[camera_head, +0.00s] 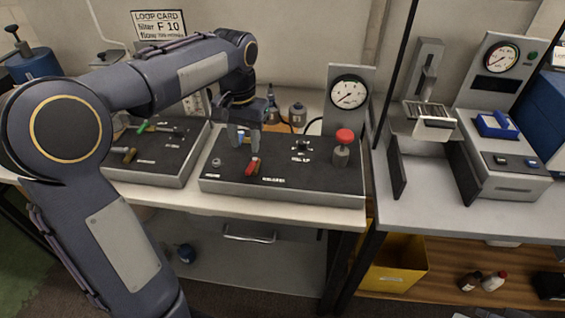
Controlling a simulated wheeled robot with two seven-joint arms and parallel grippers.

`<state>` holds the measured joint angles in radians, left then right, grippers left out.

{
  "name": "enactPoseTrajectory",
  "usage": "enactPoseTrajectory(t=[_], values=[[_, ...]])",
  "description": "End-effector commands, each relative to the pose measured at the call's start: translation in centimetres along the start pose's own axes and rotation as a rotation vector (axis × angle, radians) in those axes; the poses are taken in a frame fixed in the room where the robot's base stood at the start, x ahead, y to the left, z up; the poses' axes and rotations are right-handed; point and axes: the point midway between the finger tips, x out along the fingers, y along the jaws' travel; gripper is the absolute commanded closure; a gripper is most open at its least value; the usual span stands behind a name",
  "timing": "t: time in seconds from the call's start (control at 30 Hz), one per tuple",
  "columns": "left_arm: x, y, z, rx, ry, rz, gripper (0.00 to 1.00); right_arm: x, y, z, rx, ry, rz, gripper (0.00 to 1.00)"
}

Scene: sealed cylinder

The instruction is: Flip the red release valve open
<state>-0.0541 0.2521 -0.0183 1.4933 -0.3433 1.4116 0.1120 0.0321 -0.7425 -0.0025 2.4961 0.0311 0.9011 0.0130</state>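The red release valve (253,166) is a small red lever on the black top of the middle control box (285,190), left of its centre. A white label is printed just in front of it. My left gripper (244,142) points down above and slightly behind the red lever, its two fingers apart with nothing seen between them. It appears not to touch the lever. My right gripper is not in view.
A red-capped plunger (344,148) and a gauge (348,93) stand at the box's right. A second box (150,150) with green and brass valves lies left. A grey press (430,110) and another gauge unit (500,125) stand on the right bench.

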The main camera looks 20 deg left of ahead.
Motion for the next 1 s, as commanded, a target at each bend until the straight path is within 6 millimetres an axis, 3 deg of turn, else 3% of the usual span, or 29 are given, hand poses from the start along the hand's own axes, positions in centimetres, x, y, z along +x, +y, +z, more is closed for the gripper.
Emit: enactPoseTrajectory(t=[0.17, 0.4, 0.6, 0.93, 1.0], values=[[1.4, -0.1, -0.4, -0.001, -0.012, -0.009, 0.65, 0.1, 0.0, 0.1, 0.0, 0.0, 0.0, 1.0], [5.3, -0.1, -0.3, 0.0, -0.011, -0.008, 0.65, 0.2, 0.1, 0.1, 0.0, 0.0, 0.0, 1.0], [7.5, -0.1, -0.3, 0.0, -0.01, -0.008, 0.65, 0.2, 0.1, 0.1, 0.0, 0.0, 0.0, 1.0], [7.9, -0.1, -0.3, 0.0, -0.006, -0.007, 0.65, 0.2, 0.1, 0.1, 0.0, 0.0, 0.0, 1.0], [7.9, -0.1, -0.3, 0.0, -0.006, -0.007, 0.72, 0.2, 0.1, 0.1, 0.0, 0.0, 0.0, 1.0]])
